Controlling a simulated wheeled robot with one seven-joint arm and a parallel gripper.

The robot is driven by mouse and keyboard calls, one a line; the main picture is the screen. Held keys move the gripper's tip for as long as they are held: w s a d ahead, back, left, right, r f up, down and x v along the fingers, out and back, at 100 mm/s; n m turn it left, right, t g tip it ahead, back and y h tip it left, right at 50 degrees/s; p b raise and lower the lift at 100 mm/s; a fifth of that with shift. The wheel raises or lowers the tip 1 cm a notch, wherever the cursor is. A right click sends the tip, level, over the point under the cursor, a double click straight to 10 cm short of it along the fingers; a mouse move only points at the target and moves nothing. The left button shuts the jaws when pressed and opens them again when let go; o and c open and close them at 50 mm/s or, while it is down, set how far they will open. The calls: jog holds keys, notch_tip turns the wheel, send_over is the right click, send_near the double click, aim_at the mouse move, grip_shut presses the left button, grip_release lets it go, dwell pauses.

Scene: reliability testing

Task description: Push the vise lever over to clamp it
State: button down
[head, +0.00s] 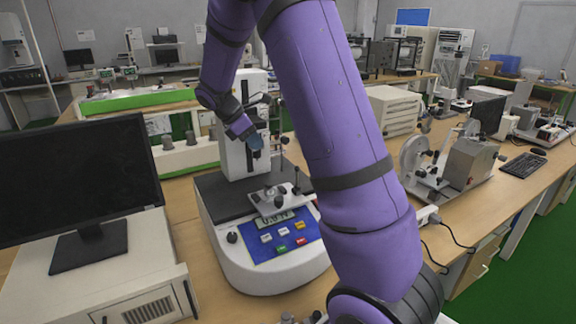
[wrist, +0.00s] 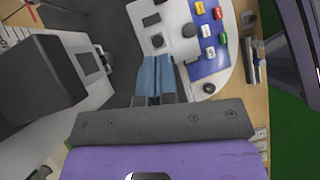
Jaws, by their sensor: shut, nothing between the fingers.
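The vise (head: 272,197) is a small light metal fixture with dark parts, on the base of the white test machine (head: 262,268). Thin dark rods with knobs (head: 296,171) stand beside it; I cannot tell for sure which is the lever. My gripper (head: 256,143) is above the vise, in front of the machine's white column. Its blue fingers (wrist: 156,78) are together and hold nothing. I see no clear contact with the vise.
The machine's blue button panel (head: 284,238) faces the front. A black monitor (head: 80,180) stands on a white cabinet at left. A metal device with a round wheel (head: 455,165) is on the bench at right. My purple arm hides the middle bench.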

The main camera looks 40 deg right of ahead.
send_near(297, 177)
notch_tip(297, 177, down, 2)
jog(key=a, duration=0.1)
jog(key=shift+s+d+f, duration=0.15)
jog(key=shift+d+f, duration=0.1)
jog(key=shift+d, duration=0.3)
jog(key=shift+s+d+f, duration=0.15)
jog(key=shift+d+f, duration=0.15)
jog(key=shift+d, duration=0.3)
jog(key=shift+s+d+f, duration=0.1)
jog(key=shift+d+f, duration=0.15)
jog(key=shift+d, duration=0.3)
jog(key=shift+d, duration=0.15)
jog(key=shift+s+d+r+t+y, duration=0.15)
jog(key=shift+s+d+t+y, duration=0.05)
jog(key=shift+d+y, duration=0.45)
jog(key=shift+s+d+r+t+y, duration=0.2)
jog(key=shift+d+y, duration=0.25)
jog(key=shift+y, duration=0.3)
jog(key=shift+s+d+f+n+t+y, duration=0.15)
jog(key=shift+d+f+t+y, duration=0.25)
jog(key=shift+d+y, duration=0.7)
jog(key=shift+s+d+f+n+t+y, duration=0.1)
jog(key=shift+s+d+f+t+y, duration=0.3)
jog(key=shift+y, duration=1.25)
jog(key=shift+w+d+f+n+t+y, duration=0.15)
jog(key=shift+d+f+y, duration=0.35)
jog(key=shift+d+y, duration=0.6)
